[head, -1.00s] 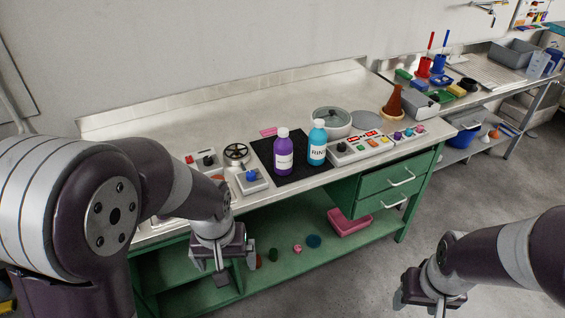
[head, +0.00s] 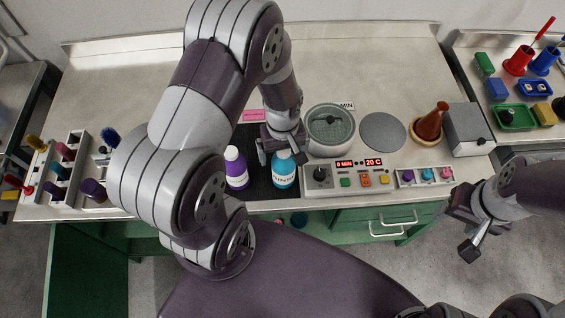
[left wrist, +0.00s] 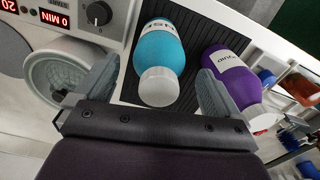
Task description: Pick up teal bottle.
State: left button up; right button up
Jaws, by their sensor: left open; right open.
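The teal bottle (head: 284,172) has a white cap and a white label and stands on the black mat (head: 261,184) in the head view. In the left wrist view the teal bottle (left wrist: 160,58) lies between the two fingers, with its white cap towards the gripper. My left gripper (head: 283,146) is open, just above and behind the bottle's top. The fingers also show in the left wrist view (left wrist: 155,90), one on each side of the bottle, and I cannot tell whether they touch it. My right gripper (head: 464,233) is open and empty in front of the bench at the right.
A purple bottle (head: 236,168) stands just left of the teal one; in the left wrist view it (left wrist: 228,66) is close to one finger. The back of the bench is mostly clear.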

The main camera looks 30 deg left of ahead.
pick_arm(q)
jog(key=shift+s+d+f, duration=0.2)
jog(key=shift+s+f, duration=0.2)
jog(key=shift+f, duration=0.3)
jog(key=shift+w+f, duration=0.15)
jog(key=shift+w, duration=0.3)
jog(key=c, duration=0.5)
jog(key=shift+s, duration=0.25)
grip_shut()
jog(key=shift+w, duration=0.15)
